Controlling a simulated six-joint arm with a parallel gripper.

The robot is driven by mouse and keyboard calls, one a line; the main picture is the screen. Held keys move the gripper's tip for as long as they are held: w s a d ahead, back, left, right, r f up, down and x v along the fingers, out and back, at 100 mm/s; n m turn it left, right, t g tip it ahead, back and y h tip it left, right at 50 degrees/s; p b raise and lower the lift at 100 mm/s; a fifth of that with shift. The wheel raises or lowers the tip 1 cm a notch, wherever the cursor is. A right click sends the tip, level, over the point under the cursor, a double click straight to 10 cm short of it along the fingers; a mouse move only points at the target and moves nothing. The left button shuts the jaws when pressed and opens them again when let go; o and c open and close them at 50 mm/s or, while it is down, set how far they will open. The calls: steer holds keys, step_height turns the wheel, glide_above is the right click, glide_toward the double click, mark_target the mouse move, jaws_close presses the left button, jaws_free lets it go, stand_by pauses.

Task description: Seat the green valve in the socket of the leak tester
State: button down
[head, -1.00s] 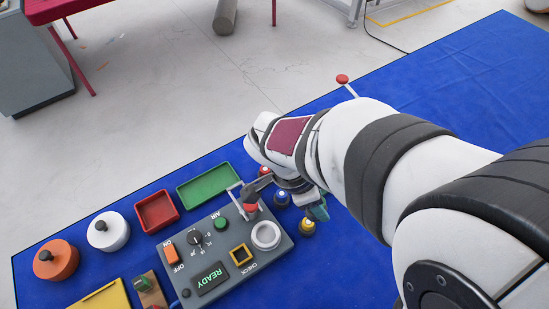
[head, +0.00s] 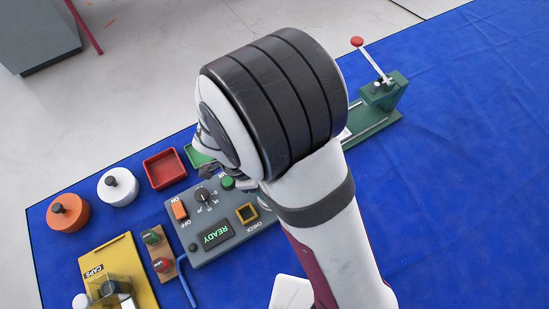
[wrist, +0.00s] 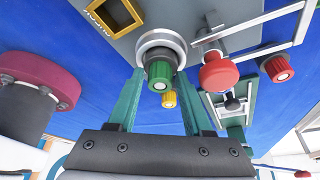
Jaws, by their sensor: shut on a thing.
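The leak tester (head: 230,238) is a grey box with a lit READY display in the head view. My arm covers its right end and my gripper there. In the wrist view its socket (wrist: 150,38) is a pale ring on the grey top (wrist: 185,12). The green valve (wrist: 160,72), with a ribbed cap and dark body, is at the ring's near side. My gripper (wrist: 161,80) has its two teal fingers on either side of the valve, shut on it. I cannot tell how deep the valve sits in the socket.
A lever with a red knob (wrist: 217,72) stands right of the socket. A red-capped valve (wrist: 277,67) and a yellow-capped valve (wrist: 168,99) are close by. A green stand with a lever (head: 385,92) is at the back right. The blue cloth (head: 460,190) is clear on the right.

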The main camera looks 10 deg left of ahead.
steer(key=c, duration=0.6)
jaws_free()
steer(key=w+v, duration=0.1)
steer(key=v, duration=1.1)
steer(key=s+d+r+n+g+y, duration=0.25)
steer(key=d+r+n, duration=0.2)
steer(key=d, duration=0.85)
steer(key=s+d+n+t+y, duration=0.1)
steer(key=s+d+n+y, duration=0.2)
steer(key=s+d+n, duration=0.2)
steer(key=shift+s+d+r+n+y, duration=0.25)
steer(key=shift+s+r+n+y, duration=0.1)
steer(key=shift+s, duration=1.35)
